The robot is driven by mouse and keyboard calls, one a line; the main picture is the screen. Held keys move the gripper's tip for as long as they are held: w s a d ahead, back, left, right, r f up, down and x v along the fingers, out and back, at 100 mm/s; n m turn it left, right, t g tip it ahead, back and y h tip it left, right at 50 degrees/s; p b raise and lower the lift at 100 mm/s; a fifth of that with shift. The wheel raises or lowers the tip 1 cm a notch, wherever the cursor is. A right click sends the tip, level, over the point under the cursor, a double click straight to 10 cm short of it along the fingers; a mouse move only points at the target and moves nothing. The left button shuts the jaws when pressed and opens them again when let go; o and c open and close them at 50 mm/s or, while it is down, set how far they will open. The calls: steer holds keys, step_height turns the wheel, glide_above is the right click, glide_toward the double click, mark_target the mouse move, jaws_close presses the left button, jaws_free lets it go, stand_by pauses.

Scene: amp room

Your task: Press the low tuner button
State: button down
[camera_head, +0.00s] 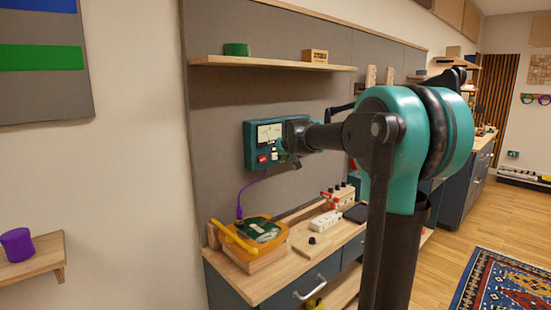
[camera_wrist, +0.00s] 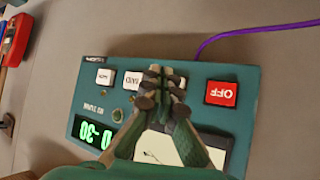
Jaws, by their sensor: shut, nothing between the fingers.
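A teal tuner box (camera_head: 249,135) is mounted on the grey wall panel; it also shows upside down in the wrist view (camera_wrist: 207,125). Its button row has a red OFF button (camera_wrist: 221,93), a white button that appears to read MID (camera_wrist: 132,81), and another white button (camera_wrist: 105,76) whose label is too blurred to read. My gripper (camera_wrist: 163,78) is shut and empty, its tips over the row between MID and OFF. They largely hide a light button there, so its label is unreadable and contact cannot be told. In the head view my gripper (camera_head: 286,152) is at the box front.
A green digital display (camera_wrist: 95,132) and a pale meter (camera_wrist: 165,148) are on the box. A purple cable (camera_head: 241,194) runs down to an orange-and-green device (camera_head: 262,229) on a wooden bench (camera_head: 262,284). A shelf (camera_head: 270,63) is above the box.

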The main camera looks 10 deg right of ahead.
steer(key=s+d, duration=0.2)
steer(key=s, duration=0.1)
steer(key=shift+s+d, duration=0.25)
stand_by(0.5)
steer(key=s+d+f+g, duration=0.1)
steer(key=s+f+g, duration=0.2)
steer(key=s+f, duration=1.3)
steer(key=s+d+f+m+g+h, duration=0.1)
steer(key=s+d+f+g, duration=0.1)
steer(key=s+f, duration=1.4)
steer(key=s+g, duration=0.1)
steer(key=s, duration=0.6)
steer(key=shift+s+d+f+g, duration=0.15)
steer(key=shift+s+f+g, duration=0.15)
steer(key=shift+s+f, duration=0.1)
